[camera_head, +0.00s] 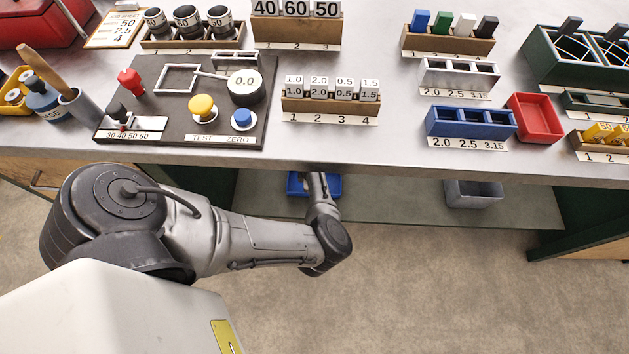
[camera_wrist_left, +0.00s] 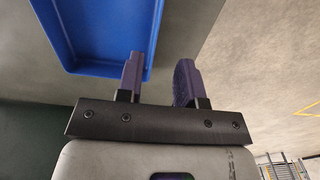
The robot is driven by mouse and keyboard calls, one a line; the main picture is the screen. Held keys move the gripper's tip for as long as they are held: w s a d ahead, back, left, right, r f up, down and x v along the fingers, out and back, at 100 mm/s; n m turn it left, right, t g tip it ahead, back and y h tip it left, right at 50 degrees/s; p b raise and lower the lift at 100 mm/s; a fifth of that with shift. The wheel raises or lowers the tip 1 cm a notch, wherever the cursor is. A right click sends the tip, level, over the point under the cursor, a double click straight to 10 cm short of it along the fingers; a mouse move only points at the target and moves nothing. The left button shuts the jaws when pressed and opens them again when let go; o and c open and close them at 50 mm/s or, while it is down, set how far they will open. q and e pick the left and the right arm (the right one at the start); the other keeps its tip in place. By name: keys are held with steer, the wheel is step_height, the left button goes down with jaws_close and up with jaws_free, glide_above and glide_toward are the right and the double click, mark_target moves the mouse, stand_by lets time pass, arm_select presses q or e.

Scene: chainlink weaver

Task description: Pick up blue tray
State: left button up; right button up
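A blue tray (camera_head: 295,186) lies on the low shelf under the workbench, partly hidden by my left arm and the bench edge. In the left wrist view, the empty blue tray (camera_wrist_left: 95,30) fills the upper left, cut off by the frame. My left gripper (camera_wrist_left: 159,62) is open, with its two purple fingers apart and nothing seen between them. The left finger overlaps the tray's near corner and the right finger lies right of its side wall. I cannot tell whether they touch the tray. In the head view the left gripper is hidden under the bench. My right gripper is not in view.
The workbench edge (camera_head: 400,165) overhangs the low shelf (camera_head: 400,205). A grey bin (camera_head: 473,193) stands on the shelf to the right. On the benchtop are a blue compartment block (camera_head: 470,122), a red tray (camera_head: 535,118) and a control panel (camera_head: 185,105). The shelf between tray and bin is clear.

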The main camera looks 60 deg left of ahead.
arm_select(q)
steer(key=shift+f+b, duration=0.55)
steer(key=shift+f, duration=0.95)
step_height(320, 180, down, 5)
steer(key=b, duration=0.4)
steer(key=shift+w+a+f+b, duration=0.1)
steer(key=shift+w+a+b, duration=0.05)
steer(key=shift+b, duration=0.15)
jaws_close()
